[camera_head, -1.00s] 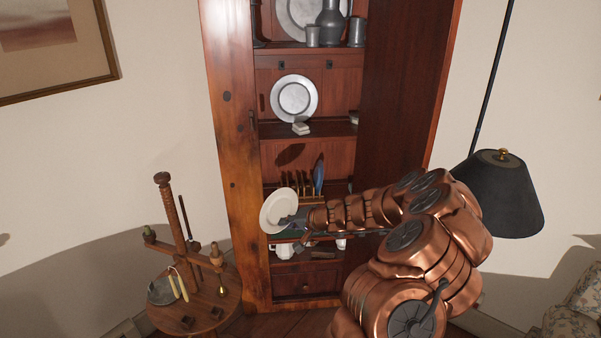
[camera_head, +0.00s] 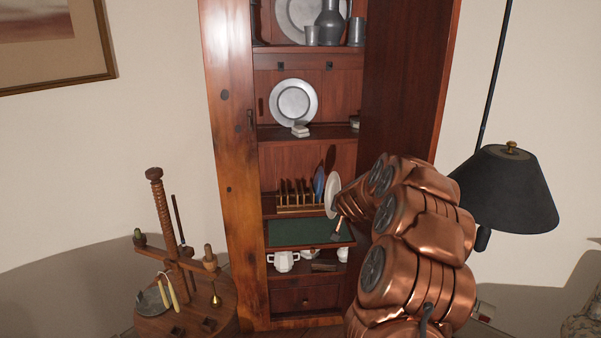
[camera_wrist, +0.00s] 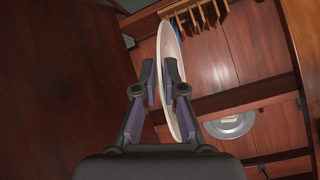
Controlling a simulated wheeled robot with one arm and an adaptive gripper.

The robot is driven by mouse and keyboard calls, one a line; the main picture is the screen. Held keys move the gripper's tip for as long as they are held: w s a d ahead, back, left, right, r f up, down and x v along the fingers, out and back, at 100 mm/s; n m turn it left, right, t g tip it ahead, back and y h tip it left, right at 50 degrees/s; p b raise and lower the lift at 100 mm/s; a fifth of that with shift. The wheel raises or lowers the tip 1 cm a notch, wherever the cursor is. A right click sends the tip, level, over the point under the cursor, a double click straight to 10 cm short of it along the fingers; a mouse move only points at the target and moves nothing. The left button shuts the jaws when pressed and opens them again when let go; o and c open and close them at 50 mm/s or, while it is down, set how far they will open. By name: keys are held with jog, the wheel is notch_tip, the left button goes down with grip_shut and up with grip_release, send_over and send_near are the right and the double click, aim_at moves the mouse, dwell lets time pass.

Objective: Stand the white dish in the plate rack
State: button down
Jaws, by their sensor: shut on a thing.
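The white dish (camera_head: 332,194) is on edge, seen nearly side-on, at the right of the shelf opening in the head view. My gripper (camera_wrist: 162,84) is shut on the dish, one finger on each face; the dish also shows in the wrist view (camera_wrist: 168,50). In the head view my arm hides most of the gripper. The wooden plate rack (camera_head: 297,194) stands on a cupboard shelf to the left of the dish. A blue plate (camera_head: 319,184) stands in its right end, and the slots to the left look empty. Part of the rack shows at the top of the wrist view (camera_wrist: 196,14).
A green-topped board (camera_head: 305,233) lies below and in front of the rack. White crockery (camera_head: 284,261) sits on the shelf under it. A pewter plate (camera_head: 294,102) stands on the shelf above. The cupboard's dark right side (camera_head: 400,90) is close to the dish and arm.

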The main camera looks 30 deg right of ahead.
jog(key=d+r+g+h+b, duration=0.1)
jog(key=d+r+h+b, duration=0.1)
jog(key=d, duration=0.3)
jog(key=shift+d+b, duration=0.35)
jog(key=shift+b, duration=0.5)
jog(key=shift+w+r, duration=0.1)
jog(key=shift+r, duration=0.05)
